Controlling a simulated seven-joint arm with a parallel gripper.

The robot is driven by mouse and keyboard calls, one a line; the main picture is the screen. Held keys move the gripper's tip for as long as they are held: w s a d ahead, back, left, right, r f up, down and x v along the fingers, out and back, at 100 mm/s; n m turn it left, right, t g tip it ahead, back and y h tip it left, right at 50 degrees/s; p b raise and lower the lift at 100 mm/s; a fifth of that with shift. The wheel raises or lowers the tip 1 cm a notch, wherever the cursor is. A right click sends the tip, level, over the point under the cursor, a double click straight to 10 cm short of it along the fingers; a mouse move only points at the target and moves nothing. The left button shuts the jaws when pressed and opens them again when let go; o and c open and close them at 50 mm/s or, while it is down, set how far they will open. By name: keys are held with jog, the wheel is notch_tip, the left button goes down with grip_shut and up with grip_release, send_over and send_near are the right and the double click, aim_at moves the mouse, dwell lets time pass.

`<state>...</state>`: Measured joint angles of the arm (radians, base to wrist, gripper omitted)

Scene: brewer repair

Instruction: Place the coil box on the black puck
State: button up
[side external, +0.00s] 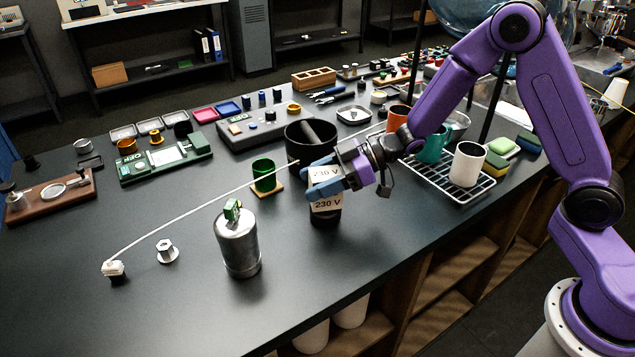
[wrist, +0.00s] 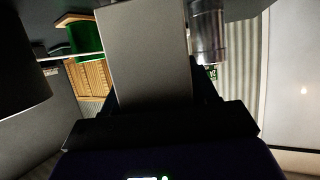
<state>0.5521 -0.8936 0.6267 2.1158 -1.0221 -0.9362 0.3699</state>
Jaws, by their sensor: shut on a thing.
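My gripper (side external: 326,188), with blue fingers, is shut on the coil box (side external: 326,205), a pale box with "230 V" labels. One label shows above the fingers and one below. In the wrist view the coil box (wrist: 145,50) is a plain grey block filling the space in front of my gripper. A dark round thing (side external: 325,219), which looks like the black puck, shows directly under the box. I cannot tell whether the box touches it. The fingers hide part of the box.
A metal cylinder (side external: 238,247) with a green top stands to the front left. A green cup (side external: 264,176) and a black bin (side external: 296,145) stand close by. A long thin white strip (side external: 200,204) runs from a small white-topped block (side external: 113,270) toward my gripper. A rack (side external: 420,178) holds mugs at right.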

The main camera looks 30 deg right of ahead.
jog(key=shift+f, duration=0.3)
jog(key=shift+f, duration=0.2)
jog(key=o, duration=1.2)
jog(key=shift+r, duration=0.1)
jog(key=shift+d+r, duration=0.15)
jog(key=shift+r, duration=0.05)
jog(key=v, duration=1.1)
jog(key=shift+s+d, duration=0.2)
jog(key=shift+d, duration=0.1)
